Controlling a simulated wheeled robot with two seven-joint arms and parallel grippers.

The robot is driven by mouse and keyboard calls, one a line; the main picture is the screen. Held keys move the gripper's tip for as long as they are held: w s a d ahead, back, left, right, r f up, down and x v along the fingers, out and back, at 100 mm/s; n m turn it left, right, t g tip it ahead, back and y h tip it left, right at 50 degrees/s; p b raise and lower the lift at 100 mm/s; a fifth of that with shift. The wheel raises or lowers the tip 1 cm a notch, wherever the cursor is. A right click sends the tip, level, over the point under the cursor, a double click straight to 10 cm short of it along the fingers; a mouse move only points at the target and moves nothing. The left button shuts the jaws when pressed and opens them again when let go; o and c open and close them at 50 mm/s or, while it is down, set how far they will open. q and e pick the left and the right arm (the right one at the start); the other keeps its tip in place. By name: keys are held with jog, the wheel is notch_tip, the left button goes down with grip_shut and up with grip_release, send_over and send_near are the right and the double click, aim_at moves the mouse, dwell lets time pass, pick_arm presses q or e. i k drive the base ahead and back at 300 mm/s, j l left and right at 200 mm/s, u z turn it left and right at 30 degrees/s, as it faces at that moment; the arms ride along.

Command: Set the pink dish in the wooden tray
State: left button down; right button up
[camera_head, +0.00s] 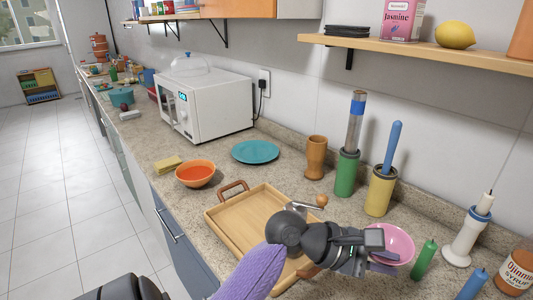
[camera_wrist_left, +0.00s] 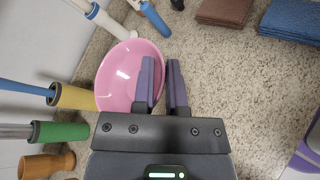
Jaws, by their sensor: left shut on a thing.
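The pink dish (camera_head: 398,240) is at the right of the head view, over the counter to the right of the wooden tray. My left gripper (camera_head: 384,262) is at its near edge, shut on the rim. In the left wrist view the dish (camera_wrist_left: 122,72) shows its hollow inside, and the fingers (camera_wrist_left: 163,85) straddle its right rim. I cannot tell whether the dish touches the counter. The wooden tray (camera_head: 236,215) lies empty on the counter; my left arm and gripper hide its near right part. My right gripper is not in view.
An orange bowl (camera_head: 196,174), a yellow sponge (camera_head: 167,164) and a teal plate (camera_head: 255,152) lie behind the tray. A wooden cup (camera_head: 316,158), a green holder (camera_head: 347,174) and a yellow holder (camera_head: 380,192) stand along the wall. A green bottle (camera_head: 423,261) stands close right of the dish.

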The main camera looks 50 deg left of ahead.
aim_at(266, 209)
jog(key=k+j+z, duration=0.1)
jog(key=j, duration=0.3)
jog(key=k+j, duration=0.1)
jog(key=j, duration=0.25)
jog(key=k+j+z, duration=0.15)
jog(key=j, duration=0.25)
jog(key=k+j, duration=0.1)
jog(key=j, duration=0.25)
jog(key=z, duration=0.05)
